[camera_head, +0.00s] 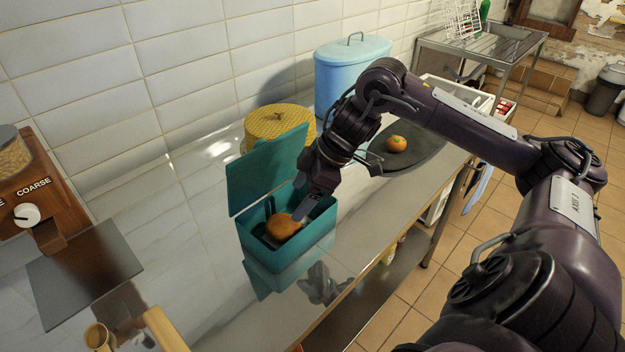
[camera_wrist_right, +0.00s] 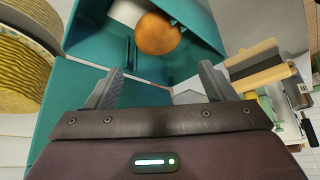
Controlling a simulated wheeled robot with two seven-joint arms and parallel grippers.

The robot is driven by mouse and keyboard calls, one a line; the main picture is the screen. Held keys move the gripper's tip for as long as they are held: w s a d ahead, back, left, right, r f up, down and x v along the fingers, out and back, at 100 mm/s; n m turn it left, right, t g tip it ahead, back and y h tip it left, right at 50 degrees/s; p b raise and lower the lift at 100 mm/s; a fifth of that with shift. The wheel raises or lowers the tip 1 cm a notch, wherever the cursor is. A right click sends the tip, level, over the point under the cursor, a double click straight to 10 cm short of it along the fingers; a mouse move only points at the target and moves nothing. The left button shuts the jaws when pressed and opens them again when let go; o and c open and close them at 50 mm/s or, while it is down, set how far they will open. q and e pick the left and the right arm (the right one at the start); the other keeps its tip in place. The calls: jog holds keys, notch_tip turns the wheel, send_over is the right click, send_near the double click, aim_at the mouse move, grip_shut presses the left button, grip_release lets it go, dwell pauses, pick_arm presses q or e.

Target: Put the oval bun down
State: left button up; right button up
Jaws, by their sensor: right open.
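The oval bun (camera_head: 283,226) is orange-brown and lies inside the open teal box (camera_head: 291,262) on the counter. In the right wrist view the bun (camera_wrist_right: 157,34) rests in the box (camera_wrist_right: 205,22), beyond my fingers. My right gripper (camera_head: 303,208) reaches over the box from the right, its fingers at the opening near the bun. In the right wrist view the right gripper (camera_wrist_right: 160,84) has its two fingers spread apart with nothing between them. The box's lid (camera_head: 268,172) stands up at the back. My left gripper does not show.
A yellow round tin (camera_head: 280,122) and a blue lidded bin (camera_head: 352,75) stand behind the box. A dark round tray (camera_head: 425,150) with an orange fruit (camera_head: 396,144) is at the right. A wooden grinder (camera_head: 35,185) stands at the left.

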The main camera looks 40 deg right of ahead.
jog(key=v, duration=0.5)
jog(key=shift+b, duration=0.4)
